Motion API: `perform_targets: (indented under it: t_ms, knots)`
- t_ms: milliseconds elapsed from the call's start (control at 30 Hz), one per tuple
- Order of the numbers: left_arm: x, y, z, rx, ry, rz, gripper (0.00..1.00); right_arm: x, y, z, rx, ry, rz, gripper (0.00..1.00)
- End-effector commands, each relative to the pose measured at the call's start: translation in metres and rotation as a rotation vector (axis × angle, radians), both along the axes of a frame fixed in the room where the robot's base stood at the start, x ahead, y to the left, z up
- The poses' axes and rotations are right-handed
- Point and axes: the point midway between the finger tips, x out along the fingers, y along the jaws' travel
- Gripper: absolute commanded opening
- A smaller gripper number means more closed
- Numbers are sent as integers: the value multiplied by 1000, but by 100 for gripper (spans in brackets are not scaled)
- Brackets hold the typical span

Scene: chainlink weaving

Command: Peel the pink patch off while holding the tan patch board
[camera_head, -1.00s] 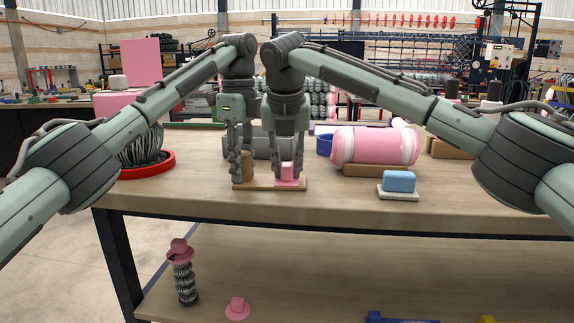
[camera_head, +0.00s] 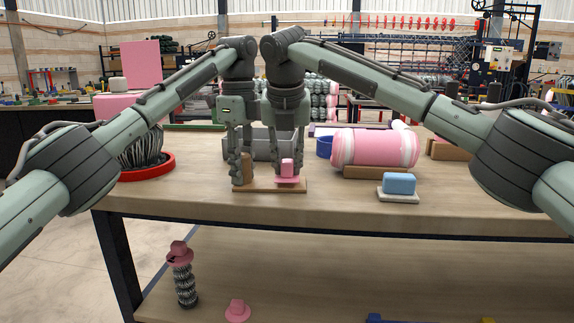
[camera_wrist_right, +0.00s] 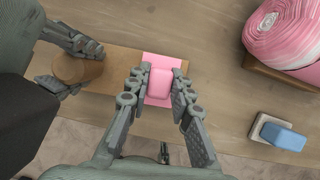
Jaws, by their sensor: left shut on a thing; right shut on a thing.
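The tan patch board (camera_head: 262,188) lies flat near the table's front edge; it also shows in the right wrist view (camera_wrist_right: 122,60). A brown knob (camera_head: 247,169) stands on its left end. My left gripper (camera_head: 241,172) is shut on this knob. The pink patch (camera_head: 287,181) is a flat pink sheet with a pink block handle (camera_wrist_right: 160,84) on top. My right gripper (camera_head: 286,170) is shut on the handle, one finger on each side. The patch appears slightly raised over the board's right end. Its underside is hidden.
A blue block on a pale pad (camera_head: 398,193) and a pink roll (camera_head: 375,147) on a wooden stand are to the right. A grey bin (camera_head: 272,146) is behind my grippers. The table front is clear.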

Motion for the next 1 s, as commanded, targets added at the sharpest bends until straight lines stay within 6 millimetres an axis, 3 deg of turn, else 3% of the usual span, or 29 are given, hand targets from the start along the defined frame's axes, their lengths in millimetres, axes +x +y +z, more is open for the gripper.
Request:
perform_targets:
  t_ms: [267,1000]
  knots:
    - [0,0,-1,1,2,1,0,0,1,9,3,-4,1,0]
    - [0,0,-2,1,3,1,0,0,1,63,2,-3,0,0]
